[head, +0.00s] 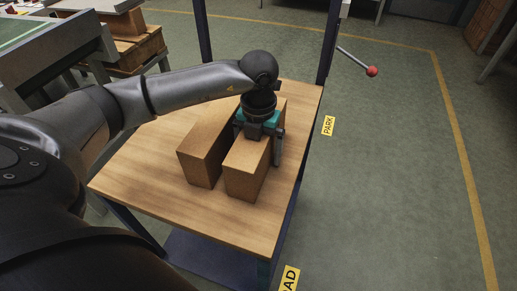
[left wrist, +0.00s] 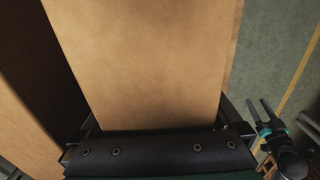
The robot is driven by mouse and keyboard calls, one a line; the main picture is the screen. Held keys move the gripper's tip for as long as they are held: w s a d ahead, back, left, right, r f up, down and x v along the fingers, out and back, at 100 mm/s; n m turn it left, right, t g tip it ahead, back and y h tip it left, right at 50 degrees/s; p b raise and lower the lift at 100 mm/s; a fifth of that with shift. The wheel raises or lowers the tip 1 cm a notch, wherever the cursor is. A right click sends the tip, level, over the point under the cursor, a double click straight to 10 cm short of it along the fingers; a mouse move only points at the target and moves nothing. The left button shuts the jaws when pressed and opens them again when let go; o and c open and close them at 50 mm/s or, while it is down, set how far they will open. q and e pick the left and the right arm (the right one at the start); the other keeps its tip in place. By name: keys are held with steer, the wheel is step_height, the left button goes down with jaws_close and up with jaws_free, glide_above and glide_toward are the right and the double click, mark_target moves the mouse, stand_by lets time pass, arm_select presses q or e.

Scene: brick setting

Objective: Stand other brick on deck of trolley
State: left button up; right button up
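Two plain brown bricks rest side by side on the wooden deck (head: 135,180) of the trolley, with a narrow gap between them: the left brick (head: 197,158) and the right brick (head: 243,172). My left gripper (head: 260,142) is over the right brick, with its fingers down along either side. A finger appears slightly apart from the brick's right side, so the gripper looks open. In the left wrist view the right brick (left wrist: 150,60) fills the middle, and the left brick (left wrist: 20,125) shows at the left edge. My right gripper (left wrist: 262,118) is empty and open, away from the bricks.
Dark trolley posts (head: 331,45) rise at the far side of the deck. A red-knobbed lever (head: 371,71) is beyond. A bench and a wooden pallet stack (head: 137,48) stand at the upper left. The deck's front part and the green floor (head: 390,190) at right are clear.

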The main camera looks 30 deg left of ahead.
mark_target(258, 145)
arm_select(q)
steer(key=shift+r, duration=0.1)
steer(key=shift+r, duration=0.3)
step_height(258, 145, up, 10)
steer(key=p, duration=0.4)
steer(key=shift+f, duration=0.25)
steer(key=shift+r+p, duration=0.3)
steer(key=shift+r, duration=0.7)
arm_select(e)
steer(key=s+d+f, duration=0.3)
steer(key=s+f, duration=0.2)
steer(key=f, duration=0.3)
steer(key=shift+g, duration=0.3)
steer(key=shift+d, duration=0.1)
